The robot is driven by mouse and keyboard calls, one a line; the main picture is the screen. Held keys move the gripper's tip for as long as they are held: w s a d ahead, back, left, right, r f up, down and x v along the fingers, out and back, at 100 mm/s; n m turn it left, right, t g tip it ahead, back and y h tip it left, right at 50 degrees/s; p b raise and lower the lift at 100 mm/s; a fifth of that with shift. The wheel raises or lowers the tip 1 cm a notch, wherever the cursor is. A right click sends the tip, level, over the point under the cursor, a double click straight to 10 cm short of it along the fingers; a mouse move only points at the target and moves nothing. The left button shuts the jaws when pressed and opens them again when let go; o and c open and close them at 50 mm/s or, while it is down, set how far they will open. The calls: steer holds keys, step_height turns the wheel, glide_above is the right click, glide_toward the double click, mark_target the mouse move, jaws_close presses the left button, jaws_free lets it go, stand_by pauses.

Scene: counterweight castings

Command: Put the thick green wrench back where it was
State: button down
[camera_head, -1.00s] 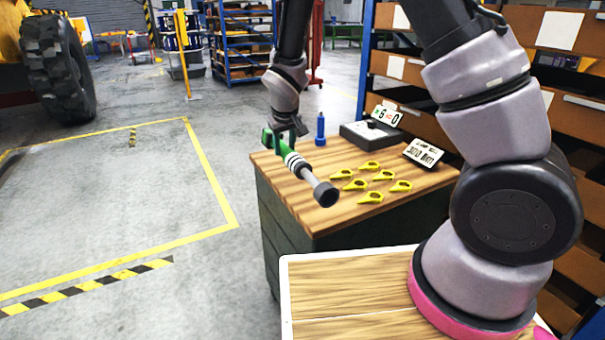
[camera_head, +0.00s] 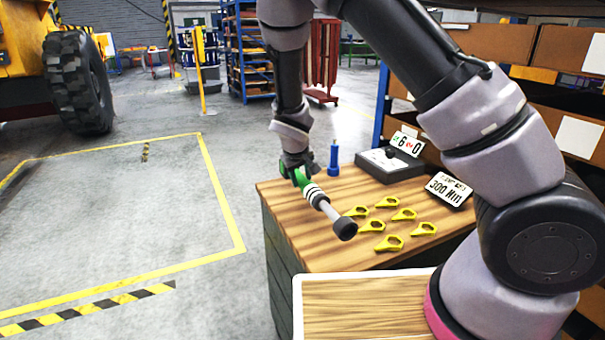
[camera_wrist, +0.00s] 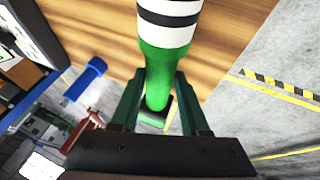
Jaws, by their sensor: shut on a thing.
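The thick green wrench (camera_head: 314,194) has a green handle, white and black bands, a grey shaft and a dark round head. My gripper (camera_head: 299,172) is shut on its green handle. The wrench slants down to the right, its head (camera_head: 344,229) over the wooden top of the cabinet (camera_head: 310,240). I cannot tell whether the head touches the wood. In the wrist view the green handle (camera_wrist: 158,60) lies between the fingers of my gripper (camera_wrist: 155,95), with the wooden top behind it.
Several yellow tags (camera_head: 387,243) lie on the wooden top, right of the wrench head. A blue cylinder (camera_head: 333,158) stands behind, beside a grey box with a dial (camera_head: 385,163). A display sign (camera_head: 449,189) sits at the right. Open floor (camera_head: 110,225) lies to the left.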

steer(key=shift+f, duration=2.45)
steer(key=shift+c, duration=2)
jaws_free()
